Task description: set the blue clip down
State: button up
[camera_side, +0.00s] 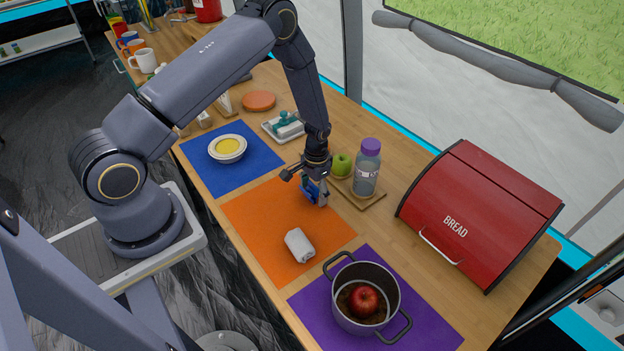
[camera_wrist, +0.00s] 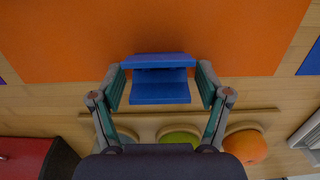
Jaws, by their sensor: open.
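The blue clip (camera_side: 311,191) is at the back right part of the orange mat (camera_side: 262,221). In the wrist view the clip (camera_wrist: 160,78) shows as two blue plates, one above the other, between my two fingers. My gripper (camera_wrist: 161,84) points down over it and is open, with a finger on either side of the clip. In the side view my gripper (camera_side: 312,186) partly hides the clip. I cannot tell whether the clip rests fully on the surface.
A white rolled cloth (camera_side: 299,245) lies on the orange mat. A bottle (camera_side: 367,169) and green apple (camera_side: 341,164) stand close behind my gripper; an orange fruit (camera_wrist: 246,147) is nearby. A pot (camera_side: 345,312) holds a red apple. A bowl (camera_side: 227,149) and red bread box (camera_side: 480,212) flank the area.

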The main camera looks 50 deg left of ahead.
notch_tip(320, 180, up, 29)
jog(key=s+d+t, duration=0.2)
jog(key=s, duration=0.1)
jog(key=s+d+r+t, duration=0.2)
jog(key=s+r, duration=0.4)
jog(key=s, duration=0.2)
jog(key=s+d+r+t, duration=0.2)
jog(key=s+r, duration=0.5)
jog(key=s, duration=0.2)
